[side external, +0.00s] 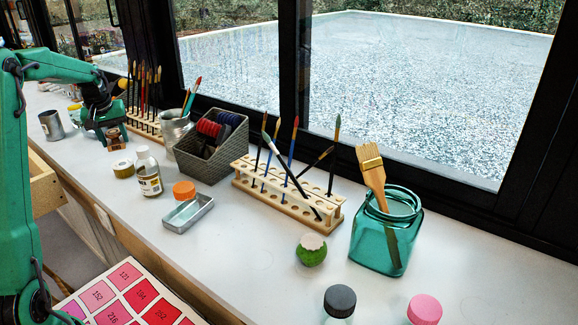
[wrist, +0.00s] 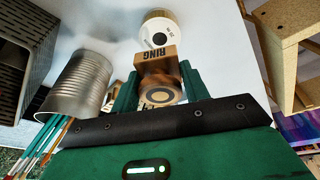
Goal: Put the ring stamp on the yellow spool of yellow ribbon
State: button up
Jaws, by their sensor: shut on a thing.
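My gripper (side external: 112,136) is shut on the ring stamp (side external: 116,141), a small brown wooden block. In the wrist view the stamp (wrist: 157,67) sits between the green fingertips, with the word RING on one side and a ring mark on the face toward the camera. The spool of yellow ribbon (side external: 123,169) stands on the white counter just in front of and below the stamp in the side view. In the wrist view the spool (wrist: 159,31) shows a pale label and dark centre hole beyond the stamp, which overlaps its near edge. The stamp appears held above the counter.
A white-capped bottle (side external: 148,175) stands close right of the spool. A metal cup of brushes (side external: 174,132) and a grey basket (side external: 210,158) stand behind. A tin (side external: 51,125) is left. A metal tray (side external: 188,213) and an orange lid (side external: 184,190) lie in front.

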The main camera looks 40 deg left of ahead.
aim_at(122, 165)
jog(key=shift+f, duration=2.75)
jog(key=shift+f, duration=0.1)
jog(key=o, duration=1.2)
jog(key=v, duration=1.2)
